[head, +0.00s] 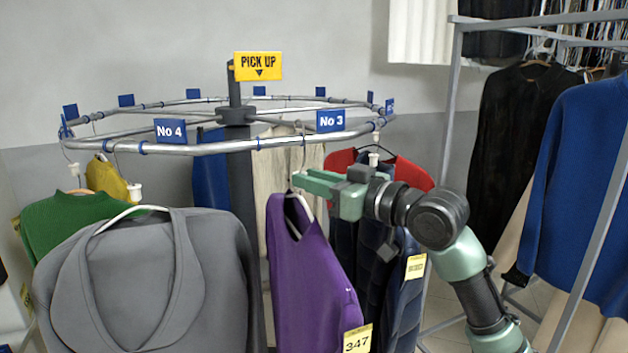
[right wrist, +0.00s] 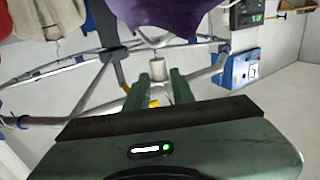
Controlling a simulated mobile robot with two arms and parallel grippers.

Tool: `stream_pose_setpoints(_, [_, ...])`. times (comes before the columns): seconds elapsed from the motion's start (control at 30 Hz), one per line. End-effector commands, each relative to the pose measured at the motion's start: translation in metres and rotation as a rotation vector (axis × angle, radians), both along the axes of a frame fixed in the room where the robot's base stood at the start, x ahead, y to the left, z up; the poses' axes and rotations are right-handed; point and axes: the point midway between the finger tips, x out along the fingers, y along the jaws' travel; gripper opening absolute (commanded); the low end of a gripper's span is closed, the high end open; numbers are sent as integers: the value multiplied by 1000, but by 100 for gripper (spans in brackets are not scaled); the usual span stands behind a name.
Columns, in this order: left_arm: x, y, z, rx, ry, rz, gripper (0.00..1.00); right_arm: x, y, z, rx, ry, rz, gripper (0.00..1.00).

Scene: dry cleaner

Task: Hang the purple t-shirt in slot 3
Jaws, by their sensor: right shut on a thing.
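The purple t-shirt (head: 305,275) hangs upright on a white hanger (head: 297,207) below the front of the round rail (head: 225,147). It carries a yellow tag marked 347. The blue No 3 sign (head: 330,121) is on the rail, just right of the hanger's hook. My right gripper (head: 298,181) is shut on the hanger near its neck. The hook rises to the rail's height; I cannot tell whether it rests on the rail. The right wrist view shows the gripper fingers (right wrist: 166,84) and part of the purple t-shirt (right wrist: 165,14). My left gripper is not in view.
A grey sweater (head: 150,285) hangs left of the t-shirt, near the No 4 sign (head: 170,131). A dark quilted garment (head: 385,270) hangs close behind on the right, with a red one (head: 410,172) beyond. A clothes rack (head: 452,75) stands at the right.

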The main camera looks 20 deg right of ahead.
Motion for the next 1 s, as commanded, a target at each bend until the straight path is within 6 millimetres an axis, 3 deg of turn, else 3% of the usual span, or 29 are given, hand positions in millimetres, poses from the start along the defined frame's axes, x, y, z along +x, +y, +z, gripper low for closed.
stream_pose_setpoints(0.47, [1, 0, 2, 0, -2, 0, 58, 5, -1, 2, 3, -2, 11, 0])
stream_pose_setpoints(1.0, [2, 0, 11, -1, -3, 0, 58, 26, 0, 3, 5, -2, 12, 0])
